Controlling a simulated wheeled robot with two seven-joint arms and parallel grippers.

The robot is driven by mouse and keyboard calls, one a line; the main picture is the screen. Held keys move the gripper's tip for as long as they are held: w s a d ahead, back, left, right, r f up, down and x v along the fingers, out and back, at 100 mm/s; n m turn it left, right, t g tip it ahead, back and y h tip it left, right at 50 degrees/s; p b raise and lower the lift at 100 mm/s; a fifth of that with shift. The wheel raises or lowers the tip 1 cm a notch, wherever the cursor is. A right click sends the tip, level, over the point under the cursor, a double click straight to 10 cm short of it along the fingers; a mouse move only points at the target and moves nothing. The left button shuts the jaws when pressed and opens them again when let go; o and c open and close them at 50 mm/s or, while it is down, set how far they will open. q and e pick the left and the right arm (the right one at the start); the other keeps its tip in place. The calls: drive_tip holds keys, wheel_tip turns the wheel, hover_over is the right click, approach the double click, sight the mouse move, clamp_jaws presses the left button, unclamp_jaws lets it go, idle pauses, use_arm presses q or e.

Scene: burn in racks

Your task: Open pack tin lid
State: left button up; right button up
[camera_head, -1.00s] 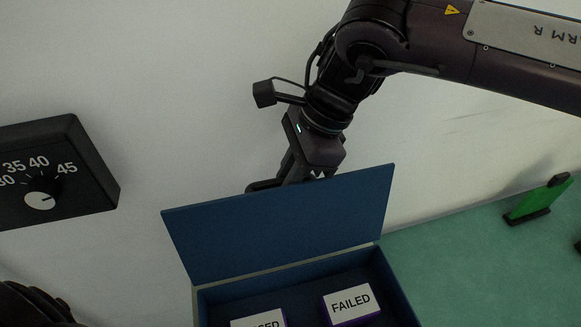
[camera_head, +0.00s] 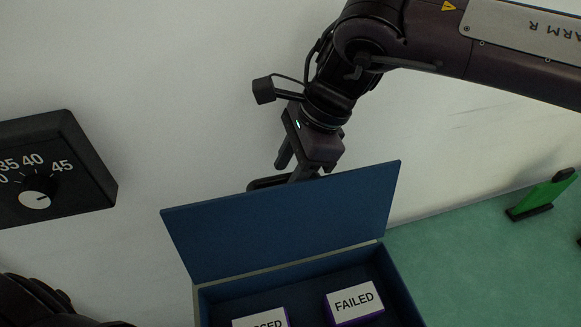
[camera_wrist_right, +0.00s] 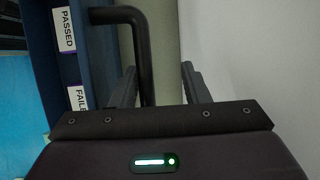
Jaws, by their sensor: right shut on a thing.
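The pack tin (camera_head: 403,287) is a blue box at the bottom of the head view. Its blue lid (camera_head: 285,222) stands raised along the tin's back edge, and the tin is open. A black bar handle (camera_wrist_right: 146,55) on the lid's outer side shows in the right wrist view. My right gripper (camera_head: 292,168) is behind the lid, partly hidden by it. In the right wrist view the handle runs between its fingers (camera_wrist_right: 160,88), and it is shut on the handle. My left gripper is not in view.
Inside the tin are a FAILED block (camera_head: 354,301) and a PASSED block (camera_head: 262,319), white-topped with purple sides. A black dial box (camera_head: 75,165) is at left. A green board in a black stand (camera_head: 545,196) is on the green surface (camera_head: 470,260), otherwise largely clear at right.

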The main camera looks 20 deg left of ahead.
drive_tip(key=shift+w+r, duration=0.1)
drive_tip(key=shift+r, duration=0.15)
drive_tip(key=shift+r, duration=0.1)
drive_tip(key=b+v, duration=0.1)
drive_tip(key=v, duration=0.6)
drive_tip(key=shift+r, duration=0.25)
drive_tip(key=shift+d, duration=0.1)
